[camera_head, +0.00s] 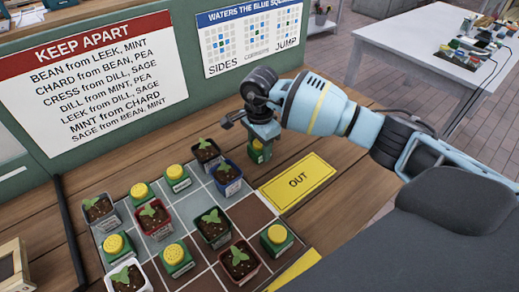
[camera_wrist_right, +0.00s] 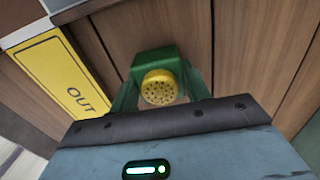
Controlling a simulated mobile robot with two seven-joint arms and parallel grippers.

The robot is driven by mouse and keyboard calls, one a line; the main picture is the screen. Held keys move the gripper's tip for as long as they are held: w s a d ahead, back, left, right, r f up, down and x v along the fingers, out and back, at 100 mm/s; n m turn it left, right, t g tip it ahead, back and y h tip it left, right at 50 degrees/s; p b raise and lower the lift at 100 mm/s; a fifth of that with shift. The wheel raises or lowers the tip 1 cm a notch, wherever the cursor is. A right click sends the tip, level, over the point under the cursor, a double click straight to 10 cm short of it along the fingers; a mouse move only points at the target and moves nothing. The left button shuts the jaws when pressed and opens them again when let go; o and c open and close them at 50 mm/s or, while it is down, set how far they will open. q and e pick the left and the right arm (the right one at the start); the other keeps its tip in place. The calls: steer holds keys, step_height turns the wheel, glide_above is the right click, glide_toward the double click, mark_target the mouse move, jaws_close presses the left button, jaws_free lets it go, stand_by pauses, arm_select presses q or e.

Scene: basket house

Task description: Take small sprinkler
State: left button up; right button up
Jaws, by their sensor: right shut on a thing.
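A small green sprinkler (camera_head: 259,154) with a yellow perforated head is between the fingers of my right gripper (camera_head: 263,137). In the right wrist view the yellow head of the held sprinkler (camera_wrist_right: 158,88) faces the camera, with the fingers of the right gripper (camera_wrist_right: 160,76) on both sides of its green body. It is behind the yellow OUT card, beyond the grid; I cannot tell whether it touches the wood. Other green sprinklers with yellow tops stand on the grid, such as one near its right side (camera_head: 277,238) and one at the back (camera_head: 177,178). My left gripper is not in view.
The tiled grid board (camera_head: 248,212) holds several potted seedlings, including a blue pot (camera_head: 228,178) near the gripper. The yellow OUT card (camera_head: 298,182) lies beside it. A KEEP APART sign (camera_head: 95,75) and a WATERS sign (camera_head: 250,35) stand behind.

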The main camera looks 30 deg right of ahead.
steer(key=shift+c, duration=0.7)
steer(key=shift+r, duration=0.1)
steer(key=shift+r, duration=0.45)
step_height(320, 180, up, 2)
steer(key=shift+w+r, duration=0.1)
steer(key=shift+r, duration=0.05)
steer(key=s+a, duration=0.2)
steer(key=s, duration=0.2)
steer(key=s+a+r, duration=0.1)
steer(key=s+a, duration=0.1)
steer(key=s, duration=0.3)
steer(key=s+a, duration=0.3)
steer(key=s, duration=0.2)
steer(key=shift+s+r+b, duration=0.25)
steer(key=shift+r+b, duration=0.05)
steer(key=shift+b, duration=0.05)
